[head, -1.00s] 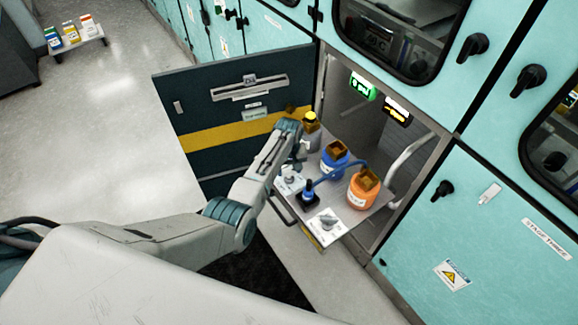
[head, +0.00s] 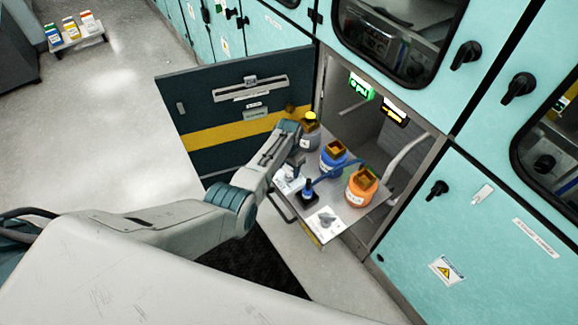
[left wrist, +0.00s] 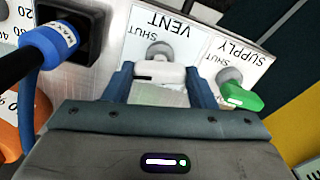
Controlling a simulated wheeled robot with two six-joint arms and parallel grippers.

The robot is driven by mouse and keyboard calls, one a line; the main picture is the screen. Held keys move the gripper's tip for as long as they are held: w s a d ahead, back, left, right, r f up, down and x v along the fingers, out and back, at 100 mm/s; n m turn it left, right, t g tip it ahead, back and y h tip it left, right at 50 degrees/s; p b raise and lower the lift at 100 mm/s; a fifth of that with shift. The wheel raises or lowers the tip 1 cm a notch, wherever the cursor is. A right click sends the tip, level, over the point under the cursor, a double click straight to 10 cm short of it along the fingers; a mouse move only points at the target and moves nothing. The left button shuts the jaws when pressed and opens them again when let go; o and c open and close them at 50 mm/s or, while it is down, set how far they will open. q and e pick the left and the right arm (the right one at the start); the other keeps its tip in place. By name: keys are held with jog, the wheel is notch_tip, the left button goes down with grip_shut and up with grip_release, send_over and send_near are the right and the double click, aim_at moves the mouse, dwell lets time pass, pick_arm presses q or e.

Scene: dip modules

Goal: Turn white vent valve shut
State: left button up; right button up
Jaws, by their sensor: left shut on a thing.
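The white vent valve (left wrist: 158,72) is in the left wrist view, on a white plate printed VENT with a SHUT mark. My left gripper (left wrist: 160,82) has one finger on each side of its handle and is shut on it. In the head view my left gripper (head: 296,168) reaches down to the left part of the pull-out shelf (head: 345,222) and hides most of the valve. A green-handled valve (left wrist: 240,97) on the SUPPLY plate stands to the right in the wrist view. My right gripper is not in view.
A blue hose connector (left wrist: 50,47) in a black socket is left of the vent plate. A blue bottle (head: 333,158), an orange bottle (head: 361,188) and a grey yellow-capped bottle (head: 309,130) stand on the shelf. An open dark door (head: 230,110) is beyond my arm.

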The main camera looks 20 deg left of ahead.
aim_at(289, 169)
pick_arm(q)
jog(key=shift+m, duration=1.3)
jog(key=o, duration=1)
jog(key=shift+r, duration=0.1)
jog(key=shift+r+p, duration=0.3)
notch_tip(289, 169, up, 10)
jog(key=shift+b, duration=0.4)
